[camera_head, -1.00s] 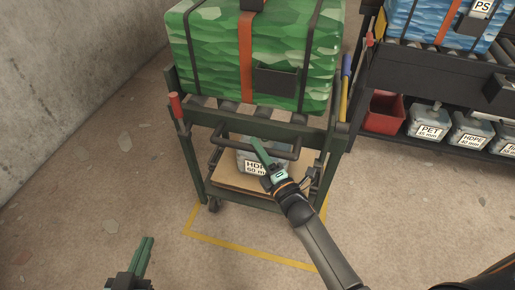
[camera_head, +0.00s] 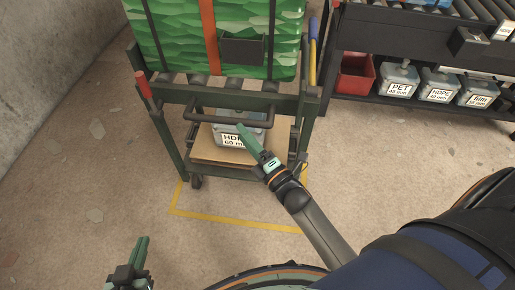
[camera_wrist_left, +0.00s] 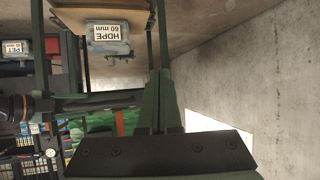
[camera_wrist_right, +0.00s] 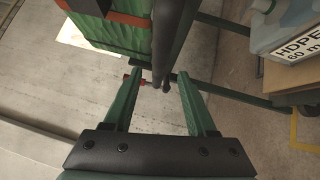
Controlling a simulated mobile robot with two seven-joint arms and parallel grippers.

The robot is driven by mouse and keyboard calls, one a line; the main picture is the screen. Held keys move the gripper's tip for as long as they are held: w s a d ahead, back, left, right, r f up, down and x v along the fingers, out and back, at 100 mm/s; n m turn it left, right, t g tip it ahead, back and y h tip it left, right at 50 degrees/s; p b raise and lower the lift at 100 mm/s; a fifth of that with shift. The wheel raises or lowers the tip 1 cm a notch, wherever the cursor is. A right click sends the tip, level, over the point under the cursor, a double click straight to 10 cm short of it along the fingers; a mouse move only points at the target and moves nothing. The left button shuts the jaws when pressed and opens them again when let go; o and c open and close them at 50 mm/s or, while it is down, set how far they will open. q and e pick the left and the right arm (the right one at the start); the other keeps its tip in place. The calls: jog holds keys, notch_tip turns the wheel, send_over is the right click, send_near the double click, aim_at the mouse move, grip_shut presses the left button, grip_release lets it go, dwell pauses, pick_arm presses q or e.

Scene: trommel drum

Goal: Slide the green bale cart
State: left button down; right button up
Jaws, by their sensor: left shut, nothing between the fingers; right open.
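The green bale cart (camera_head: 178,93) has a dark green frame and stands at the upper left of the head view. It carries a strapped green bale (camera_head: 175,35). Its dark handle bar (camera_head: 215,115) crosses the near side. My right gripper (camera_head: 242,128) is at this bar; in the right wrist view its fingers (camera_wrist_right: 160,90) are apart, with the dark bar just beyond and between the tips. I cannot tell if they touch it. My left gripper (camera_head: 142,243) is shut and empty at the lower left, apart from the cart; it also shows in the left wrist view (camera_wrist_left: 160,80).
A yellow floor outline (camera_head: 235,222) surrounds the cart's near side. An HDPE bin (camera_head: 228,135) sits on its lower shelf. A dark roller rack (camera_head: 400,45) with a red bin (camera_head: 355,72) and several labelled bins stands right. A concrete wall (camera_head: 50,50) is at left.

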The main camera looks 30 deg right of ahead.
pick_arm(q)
jog(key=shift+s+f+g, duration=0.3)
jog(key=shift+s+f, duration=0.1)
jog(key=shift+f, duration=0.15)
jog(key=shift+s+f+g, duration=0.3)
jog(key=shift+s+f, duration=0.05)
jog(key=shift+f, duration=0.2)
pick_arm(e)
jog(key=v, duration=0.6)
jog(key=s+a+f+m+g, duration=0.25)
jog(key=s+m+g, duration=0.2)
jog(key=m, duration=0.45)
jog(key=s+a+f+m+g, duration=0.1)
jog(key=s+f+m+g, duration=0.3)
jog(key=m, duration=0.5)
pick_arm(q)
jog(key=s+a+r+n+g+y+p, duration=0.1)
jog(key=s+a+r+p, duration=0.1)
jog(key=r+p, duration=1)
jog(key=s+p, duration=0.1)
jog(key=p, duration=0.7)
jog(key=shift+s, duration=0.25)
pick_arm(e)
jog(key=s+d+r+m+g+h, duration=0.1)
jog(key=s+r, duration=0.4)
jog(key=r, duration=0.7)
jog(key=shift+d+m, duration=0.15)
jog(key=shift+m, duration=0.25)
